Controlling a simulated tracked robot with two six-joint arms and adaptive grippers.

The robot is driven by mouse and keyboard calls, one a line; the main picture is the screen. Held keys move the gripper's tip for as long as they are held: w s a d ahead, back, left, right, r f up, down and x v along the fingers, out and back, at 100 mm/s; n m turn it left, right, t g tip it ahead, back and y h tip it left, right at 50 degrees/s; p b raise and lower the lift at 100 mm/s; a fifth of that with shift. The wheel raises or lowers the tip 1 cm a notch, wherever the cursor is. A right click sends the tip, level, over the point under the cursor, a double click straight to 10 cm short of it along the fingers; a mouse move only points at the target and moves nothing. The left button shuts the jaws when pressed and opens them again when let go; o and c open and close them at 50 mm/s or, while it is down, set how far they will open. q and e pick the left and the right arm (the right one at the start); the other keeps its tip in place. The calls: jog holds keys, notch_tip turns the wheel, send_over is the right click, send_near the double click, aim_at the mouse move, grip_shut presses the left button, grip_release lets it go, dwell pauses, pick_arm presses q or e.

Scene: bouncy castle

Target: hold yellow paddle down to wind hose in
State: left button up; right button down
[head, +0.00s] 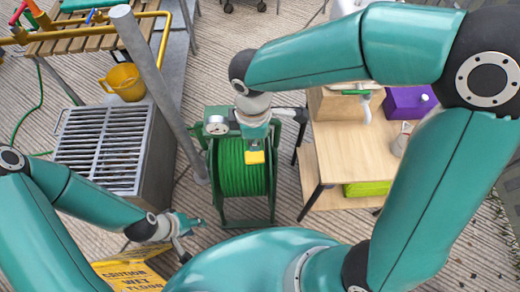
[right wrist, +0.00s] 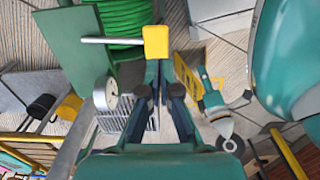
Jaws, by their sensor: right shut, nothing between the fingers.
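The yellow paddle (head: 255,157) is a small block in front of the green hose wound on its reel (head: 240,180). In the right wrist view the paddle (right wrist: 156,42) sits on the end of a pale rod, at the tips of my right gripper (right wrist: 158,68). That gripper is shut and empty, with its fingers pointing at the paddle. I cannot tell whether they touch. In the head view my right gripper (head: 257,134) is just above the paddle, partly hidden by its wrist. My left gripper (head: 186,238) hangs low at left, away from the reel; its jaws are unclear.
A round gauge (head: 217,125) is on the reel's frame. A wooden table (head: 345,150) stands close on the right. A grey post (head: 155,80) and a metal grate (head: 105,145) stand on the left. A yellow wet-floor sign (head: 125,275) is low at left.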

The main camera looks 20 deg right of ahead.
aim_at(255, 159)
notch_tip(255, 159, down, 6)
jog(key=shift+r, duration=0.1)
pick_arm(q)
jog(key=shift+f, duration=0.1)
dwell(0.3)
